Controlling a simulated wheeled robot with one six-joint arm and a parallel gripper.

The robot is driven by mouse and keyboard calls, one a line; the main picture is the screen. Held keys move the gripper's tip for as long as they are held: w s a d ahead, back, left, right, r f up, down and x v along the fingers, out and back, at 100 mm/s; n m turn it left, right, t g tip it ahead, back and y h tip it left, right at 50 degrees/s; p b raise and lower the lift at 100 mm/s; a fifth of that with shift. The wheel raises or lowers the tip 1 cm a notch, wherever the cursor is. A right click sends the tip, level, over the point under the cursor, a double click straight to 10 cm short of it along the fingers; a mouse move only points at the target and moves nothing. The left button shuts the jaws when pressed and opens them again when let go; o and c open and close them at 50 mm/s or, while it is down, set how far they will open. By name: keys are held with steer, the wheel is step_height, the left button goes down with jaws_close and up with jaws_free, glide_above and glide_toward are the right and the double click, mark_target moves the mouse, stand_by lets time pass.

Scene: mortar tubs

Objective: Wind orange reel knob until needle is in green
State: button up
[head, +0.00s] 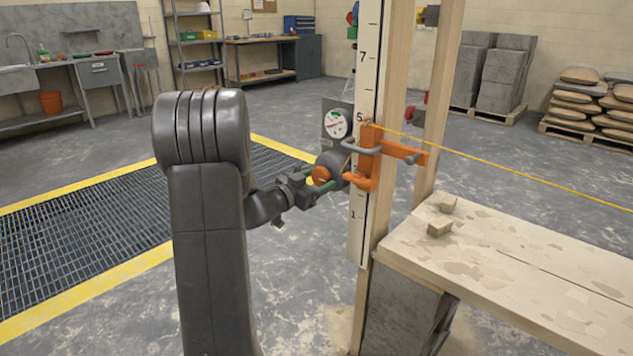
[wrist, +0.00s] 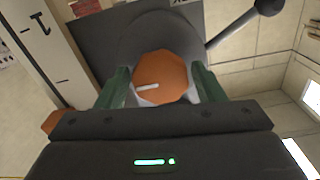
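The orange reel knob (wrist: 160,75) has a white mark pointing left and sits on a dark grey round reel (wrist: 140,38). In the head view the knob (head: 321,175) is partly behind my gripper (head: 318,180). In the wrist view, the green fingers of my gripper (wrist: 160,86) lie along both sides of the knob, with no clear gap. The white round gauge (head: 336,123) is above the reel on a grey plate. It shows green and red marks; its needle is too small to read surely.
A numbered white staff (head: 366,75) stands right beside the reel, with an orange bracket (head: 368,155) on it. A yellow line (head: 500,163) runs right from the bracket. A plank bench (head: 520,260) with wooden blocks stands at right. A dark lever (wrist: 240,22) sticks out beside the reel.

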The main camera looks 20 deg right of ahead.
steer(key=c, duration=0.6)
steer(key=shift+m, duration=0.3)
steer(key=m+b, duration=0.1)
steer(key=m, duration=0.3)
steer(key=shift+w+m+b, duration=0.1)
steer(key=shift+m+b, duration=0.2)
steer(key=shift+b, duration=0.05)
steer(key=m+b, duration=0.2)
steer(key=m, duration=0.3)
steer(key=shift+b, duration=0.35)
steer(key=m+b, duration=0.3)
steer(key=m, duration=0.3)
steer(key=shift+m+b, duration=0.3)
steer(key=shift+b, duration=0.1)
steer(key=m+b, duration=0.1)
steer(key=m, duration=0.1)
steer(key=m+b, duration=0.1)
steer(key=m, duration=0.1)
steer(key=shift+r+m, duration=0.2)
steer(key=shift+m, duration=0.2)
